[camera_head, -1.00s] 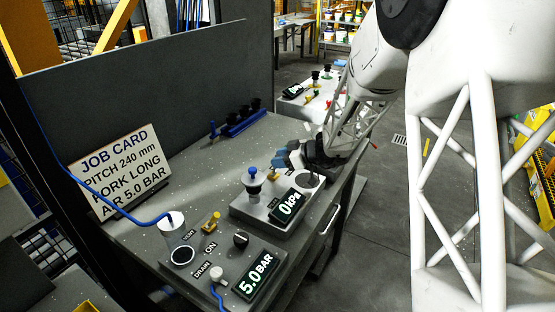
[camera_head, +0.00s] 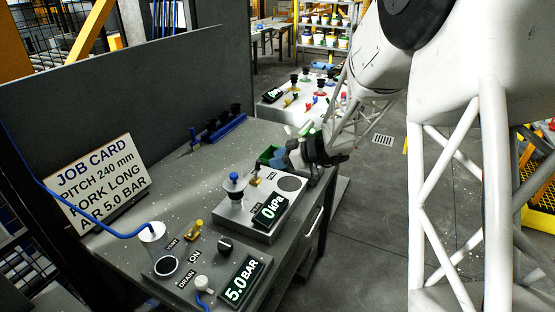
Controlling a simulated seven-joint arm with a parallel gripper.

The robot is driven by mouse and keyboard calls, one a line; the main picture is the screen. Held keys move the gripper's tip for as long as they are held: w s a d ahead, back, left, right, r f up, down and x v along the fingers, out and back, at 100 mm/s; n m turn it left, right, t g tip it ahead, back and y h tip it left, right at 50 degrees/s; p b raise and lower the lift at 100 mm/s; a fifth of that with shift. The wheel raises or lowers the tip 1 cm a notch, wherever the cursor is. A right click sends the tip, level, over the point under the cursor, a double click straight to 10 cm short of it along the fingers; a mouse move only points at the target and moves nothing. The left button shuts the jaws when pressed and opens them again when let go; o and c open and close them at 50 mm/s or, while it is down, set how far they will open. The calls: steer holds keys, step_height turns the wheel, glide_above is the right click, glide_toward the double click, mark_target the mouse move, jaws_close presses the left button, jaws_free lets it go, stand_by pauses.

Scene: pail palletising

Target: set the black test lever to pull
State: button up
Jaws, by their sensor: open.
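The test box (camera_head: 236,221) with a lit display reading 0 kPa (camera_head: 270,211) stands on the grey bench. A black cup with a blue top (camera_head: 235,187) and a small brass fitting with a dark top (camera_head: 256,174) stand on it, beside a dark round pad (camera_head: 290,183). I cannot make out a separate black test lever or its setting; the small labels are unreadable. My gripper (camera_head: 291,154) is open above the far right end of the box, apart from the fittings. Its fingertips are small and partly hidden by its own body.
The front panel has a 5.0 BAR display (camera_head: 243,280), a black knob (camera_head: 225,245) by ON, a brass valve (camera_head: 194,230) and a white drain knob (camera_head: 204,283). A job card (camera_head: 95,178) stands left.

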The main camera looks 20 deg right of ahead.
steer(key=shift+a, duration=0.2)
steer(key=c, duration=0.5)
steer(key=a+n+g, duration=0.1)
steer(key=a+r+n+g, duration=0.1)
steer(key=a, duration=0.1)
steer(key=a+r+n+g, duration=0.1)
steer(key=a, duration=0.1)
steer(key=shift+w+y, duration=0.15)
steer(key=shift+y, duration=0.15)
jaws_close()
steer(key=w+a+r+n+g+h, duration=0.6)
steer(key=w+a+r+n+h, duration=0.1)
steer(key=n+h, duration=0.7)
steer(key=shift+w+a, duration=0.75)
steer(key=shift+w, duration=0.3)
